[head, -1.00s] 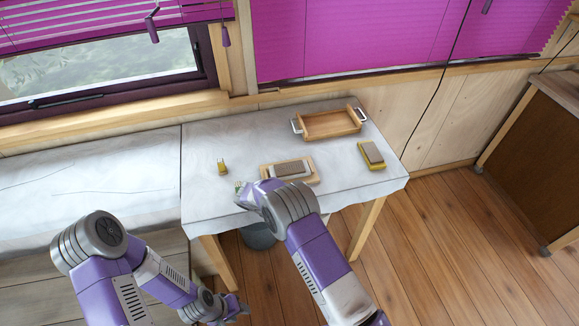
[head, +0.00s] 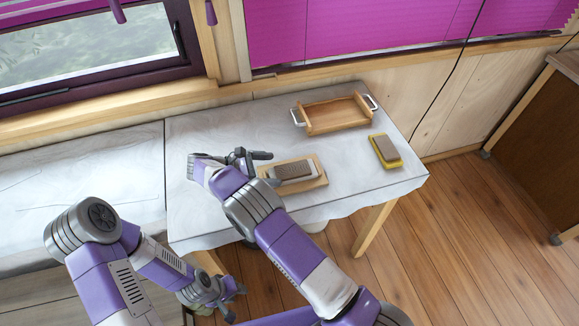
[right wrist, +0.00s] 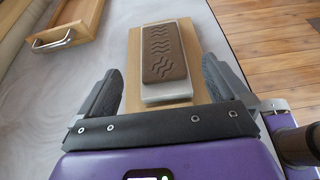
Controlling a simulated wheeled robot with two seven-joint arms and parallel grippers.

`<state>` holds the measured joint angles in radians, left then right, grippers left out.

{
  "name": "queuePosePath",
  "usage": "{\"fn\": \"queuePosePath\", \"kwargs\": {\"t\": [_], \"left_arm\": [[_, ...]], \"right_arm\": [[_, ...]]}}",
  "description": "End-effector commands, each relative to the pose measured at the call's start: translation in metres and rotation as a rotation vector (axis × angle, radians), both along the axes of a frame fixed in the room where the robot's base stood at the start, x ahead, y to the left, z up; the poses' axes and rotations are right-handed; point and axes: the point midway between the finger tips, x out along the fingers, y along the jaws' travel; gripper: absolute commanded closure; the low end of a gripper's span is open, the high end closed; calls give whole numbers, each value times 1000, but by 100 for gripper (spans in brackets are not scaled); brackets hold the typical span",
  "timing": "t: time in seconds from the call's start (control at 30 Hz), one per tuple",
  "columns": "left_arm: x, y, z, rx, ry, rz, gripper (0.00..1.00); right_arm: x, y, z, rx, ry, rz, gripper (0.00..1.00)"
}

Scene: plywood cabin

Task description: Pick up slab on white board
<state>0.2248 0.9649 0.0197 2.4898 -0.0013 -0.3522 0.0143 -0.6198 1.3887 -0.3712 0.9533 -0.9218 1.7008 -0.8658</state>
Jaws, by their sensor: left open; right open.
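A brown slab (head: 296,169) with wavy grooves lies on a white board, which lies on a wooden board (head: 318,184) on the table. In the right wrist view the slab (right wrist: 163,52), the white board (right wrist: 166,94) and the wooden board (right wrist: 199,78) are straight ahead. My right gripper (head: 250,156) is open and empty at the left end of the slab. In its wrist view the fingers (right wrist: 162,72) stand apart, one on each side of the boards' near end, not touching the slab. My left gripper (head: 230,290) is open, low beside the table's front.
A second brown slab sits on a yellow base (head: 394,164) at the table's right. A wooden tray (head: 333,115) with metal handles stands at the back. The white-covered table (head: 362,188) is clear between them.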

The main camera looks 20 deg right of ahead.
Motion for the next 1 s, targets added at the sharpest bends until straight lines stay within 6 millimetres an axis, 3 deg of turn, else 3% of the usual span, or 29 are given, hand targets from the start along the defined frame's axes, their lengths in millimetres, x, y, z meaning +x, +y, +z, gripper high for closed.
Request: {"fn": "queuePosePath", "kwargs": {"t": [0.53, 0.87, 1.0], "left_arm": [[0, 0, 5, 0, 1, 0, 57], [0, 0, 5, 0, 0, 0, 57], [0, 0, 5, 0, 1, 0, 57]], "right_arm": [[3, -64, -21, 0, 0, -1, 0], [4, -70, -25, 2, -2, -1, 0], [4, -70, -25, 2, -1, 1, 21]]}}
